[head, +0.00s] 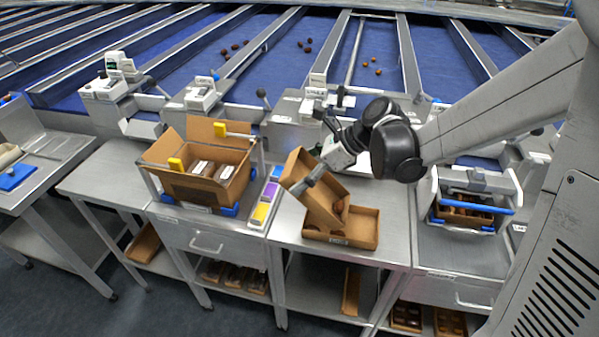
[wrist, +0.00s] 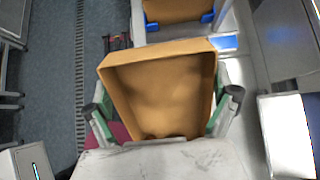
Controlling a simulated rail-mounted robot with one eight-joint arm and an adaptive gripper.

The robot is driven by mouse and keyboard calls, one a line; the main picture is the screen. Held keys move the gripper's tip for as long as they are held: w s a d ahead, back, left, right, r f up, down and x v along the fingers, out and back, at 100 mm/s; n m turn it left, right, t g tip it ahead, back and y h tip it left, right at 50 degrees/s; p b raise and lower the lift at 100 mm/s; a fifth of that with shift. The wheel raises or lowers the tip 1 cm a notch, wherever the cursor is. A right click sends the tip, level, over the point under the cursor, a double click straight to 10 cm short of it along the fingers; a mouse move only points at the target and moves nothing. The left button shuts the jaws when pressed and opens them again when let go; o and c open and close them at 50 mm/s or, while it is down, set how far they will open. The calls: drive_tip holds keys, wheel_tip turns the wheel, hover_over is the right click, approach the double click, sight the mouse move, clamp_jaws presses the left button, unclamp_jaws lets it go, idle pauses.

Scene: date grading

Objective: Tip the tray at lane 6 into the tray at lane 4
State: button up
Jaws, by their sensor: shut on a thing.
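My gripper (head: 312,178) is shut on a brown cardboard tray (head: 318,203), which is steeply tilted, almost on edge. In the wrist view my gripper's fingers (wrist: 163,112) grip this tray (wrist: 120,100) from both sides; the part of its inside that shows looks bare. A second cardboard tray (head: 364,226) lies flat on the metal bench under the held tray's low end. A few brown dates (head: 342,207) show where the two trays meet. The held tray hides part of the lower tray. I cannot tell whether the trays touch. No lane numbers are readable.
To the left stand an open cardboard carton (head: 205,180) and a strip of coloured blocks (head: 264,205). To the right is a metal frame with a blue bar (head: 475,205). Blue lanes with scattered dates (head: 372,66) run behind. Shelves below hold more trays.

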drive_tip(key=shift+s+d+r+t+y, duration=0.25)
drive_tip(key=shift+d+r+t+y, duration=0.05)
drive_tip(key=shift+d+r+y, duration=0.55)
drive_tip(key=s+d+t+y+b, duration=0.1)
drive_tip(key=s+d+y+b, duration=0.1)
drive_tip(key=d+y+b, duration=0.3)
drive_tip(key=s+d+t+y+b, duration=0.2)
drive_tip(key=d+y+b, duration=0.3)
drive_tip(key=d+b, duration=0.4)
drive_tip(key=shift+s+d+r+b, duration=0.15)
drive_tip(key=shift+s+r+b, duration=0.1)
drive_tip(key=shift+b, duration=1.45)
idle(0.9)
drive_tip(key=shift+d+y, duration=0.1)
drive_tip(key=shift+y, duration=0.15)
idle(1.2)
